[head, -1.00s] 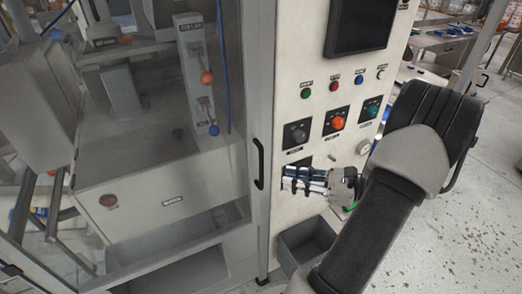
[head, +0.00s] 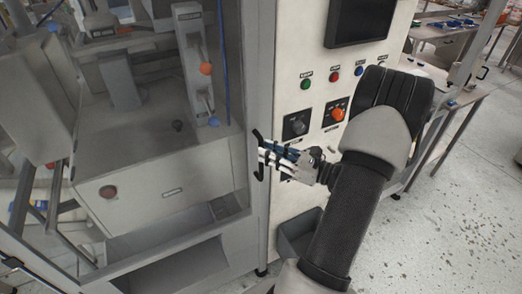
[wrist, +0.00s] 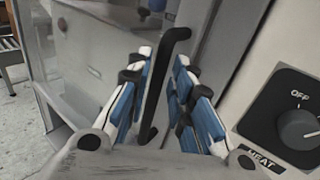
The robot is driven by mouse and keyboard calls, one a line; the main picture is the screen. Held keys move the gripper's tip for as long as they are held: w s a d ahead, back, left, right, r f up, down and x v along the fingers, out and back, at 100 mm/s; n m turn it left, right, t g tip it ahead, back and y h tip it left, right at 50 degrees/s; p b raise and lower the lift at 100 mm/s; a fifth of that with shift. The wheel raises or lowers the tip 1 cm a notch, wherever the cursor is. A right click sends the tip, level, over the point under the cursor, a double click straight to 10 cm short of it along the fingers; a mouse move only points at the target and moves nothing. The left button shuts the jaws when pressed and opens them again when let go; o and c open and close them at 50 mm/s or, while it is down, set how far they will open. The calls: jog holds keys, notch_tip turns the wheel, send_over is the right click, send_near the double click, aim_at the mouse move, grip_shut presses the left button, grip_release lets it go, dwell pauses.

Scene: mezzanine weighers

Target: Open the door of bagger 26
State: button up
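The bagger's door is a see-through panel in a grey frame (head: 259,60) and looks shut. Its handle (head: 257,138) is a black upright bar at the door's right edge; in the head view its middle is partly hidden by my fingers. My gripper (head: 263,156) is at the handle, reaching in from the right. In the wrist view the handle (wrist: 158,85) stands between the blue and white fingers of my gripper (wrist: 164,62). The fingers are apart, with a gap on the left side; the right fingers are nearer the bar. No number 26 is readable.
A control panel (head: 345,70) with a dark screen, buttons and knobs stands right of the door. A knob marked HEAT (wrist: 300,122) is close to my gripper's right. Open floor (head: 450,210) lies to the right.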

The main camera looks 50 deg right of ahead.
jog(key=shift+w+a, duration=0.15)
jog(key=shift+w, duration=0.65)
jog(key=shift+w+a, duration=0.1)
jog(key=shift+w, duration=0.7)
grip_shut()
